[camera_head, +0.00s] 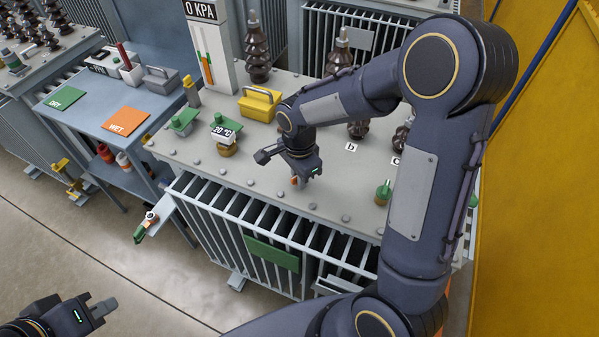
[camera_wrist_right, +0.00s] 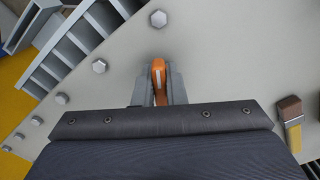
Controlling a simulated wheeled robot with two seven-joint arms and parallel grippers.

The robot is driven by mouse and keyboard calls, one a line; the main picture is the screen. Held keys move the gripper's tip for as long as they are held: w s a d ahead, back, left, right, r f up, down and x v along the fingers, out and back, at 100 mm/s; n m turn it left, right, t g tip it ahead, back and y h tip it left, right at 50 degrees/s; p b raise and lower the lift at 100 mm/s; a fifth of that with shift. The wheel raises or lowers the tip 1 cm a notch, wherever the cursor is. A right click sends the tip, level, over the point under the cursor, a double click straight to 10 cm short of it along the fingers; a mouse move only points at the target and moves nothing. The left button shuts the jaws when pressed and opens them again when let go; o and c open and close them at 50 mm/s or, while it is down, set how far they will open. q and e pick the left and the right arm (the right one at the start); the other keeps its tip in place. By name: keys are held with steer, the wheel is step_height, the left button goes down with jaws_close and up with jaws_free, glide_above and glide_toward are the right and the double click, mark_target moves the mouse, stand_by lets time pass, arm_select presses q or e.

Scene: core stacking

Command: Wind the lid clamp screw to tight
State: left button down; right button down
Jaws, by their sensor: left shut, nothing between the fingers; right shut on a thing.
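The lid clamp screw appears to be the small orange handle (camera_head: 295,181) on the grey transformer lid (camera_head: 225,175), near its front edge. In the right wrist view the orange handle (camera_wrist_right: 158,72) has a pale mark and stands between the two fingers. My right gripper (camera_head: 297,176) reaches down over the lid and is shut on this handle. The screw's lower part is hidden, so its tightness cannot be told. My left gripper (camera_head: 108,306) is shut and empty, low at the left over the floor, away from the lid.
A blue bench (camera_head: 90,105) with DRY and WET plates is at left. A yellow wall (camera_head: 540,200) bounds the right.

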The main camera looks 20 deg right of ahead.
steer(key=shift+m, duration=2.4)
